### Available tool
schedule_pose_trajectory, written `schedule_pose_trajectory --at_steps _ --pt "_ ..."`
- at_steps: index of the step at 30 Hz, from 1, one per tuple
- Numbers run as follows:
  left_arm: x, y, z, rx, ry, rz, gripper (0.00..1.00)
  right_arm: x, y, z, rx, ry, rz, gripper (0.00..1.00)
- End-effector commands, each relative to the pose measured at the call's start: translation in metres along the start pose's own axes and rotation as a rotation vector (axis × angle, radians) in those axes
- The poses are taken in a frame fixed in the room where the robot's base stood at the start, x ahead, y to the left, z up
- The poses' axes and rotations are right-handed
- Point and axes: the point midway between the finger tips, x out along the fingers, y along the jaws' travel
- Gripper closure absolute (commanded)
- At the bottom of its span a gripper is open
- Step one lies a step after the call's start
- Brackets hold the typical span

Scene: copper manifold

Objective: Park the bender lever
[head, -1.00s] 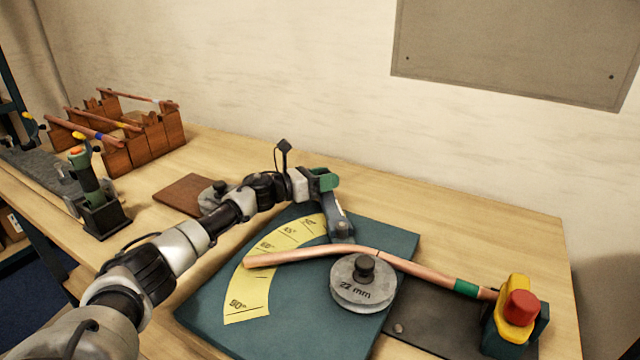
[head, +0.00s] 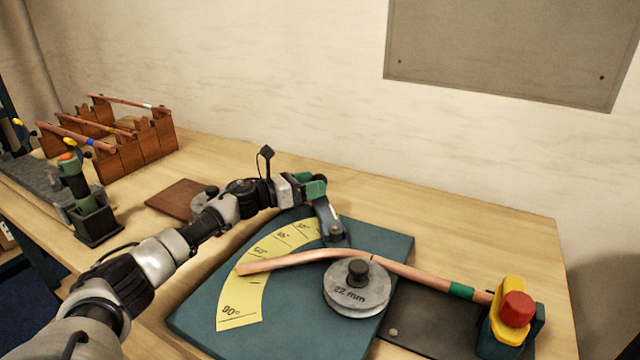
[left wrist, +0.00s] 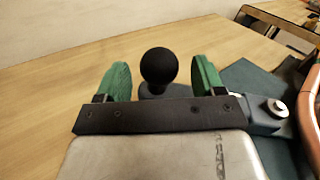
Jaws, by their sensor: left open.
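The bender lever (head: 328,217) is a short blue-grey arm on the teal bender board (head: 385,240), behind the grey round die marked 22 mm (head: 355,303). A copper pipe (head: 415,272), bent slightly, runs past the die. The left wrist view shows a black ball knob (left wrist: 158,66) between the green fingers of my left gripper (left wrist: 160,80). The gripper is open, with gaps visible on both sides of the knob. In the head view, my left gripper (head: 314,190) is at the lever's far end and hides the knob. My right gripper is out of view.
A yellow angle scale (head: 240,300) lies on the board. A yellow and red clamp (head: 515,310) stands at the pipe's right end. Wooden racks with pipes (head: 140,145), a brown block (head: 180,195) and a tool holder (head: 97,225) are at left. The table behind the lever is clear.

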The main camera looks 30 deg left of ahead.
Motion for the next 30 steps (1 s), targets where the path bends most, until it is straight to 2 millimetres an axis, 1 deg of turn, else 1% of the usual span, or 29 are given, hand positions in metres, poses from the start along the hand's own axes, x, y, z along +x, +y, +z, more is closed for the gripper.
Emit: schedule_pose_trajectory --at_steps 1,6,9,12,18,30 --pt "-0.013 0.002 -0.004 0.001 0.004 0.003 0.31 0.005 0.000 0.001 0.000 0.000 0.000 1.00" --pt "-0.048 0.001 -0.004 0.001 0.004 0.002 0.31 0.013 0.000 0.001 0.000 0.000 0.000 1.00" --pt "-0.063 0.001 -0.004 0.000 0.003 0.001 0.31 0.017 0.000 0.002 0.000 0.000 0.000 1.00" --pt "-0.073 0.001 -0.002 0.000 0.001 0.000 0.31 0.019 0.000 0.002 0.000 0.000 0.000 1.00" --pt "-0.080 -0.001 0.000 0.000 0.000 -0.002 0.31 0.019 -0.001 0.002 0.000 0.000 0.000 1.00" --pt "-0.080 0.000 0.000 0.000 -0.001 -0.002 0.31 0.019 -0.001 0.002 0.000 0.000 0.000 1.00"
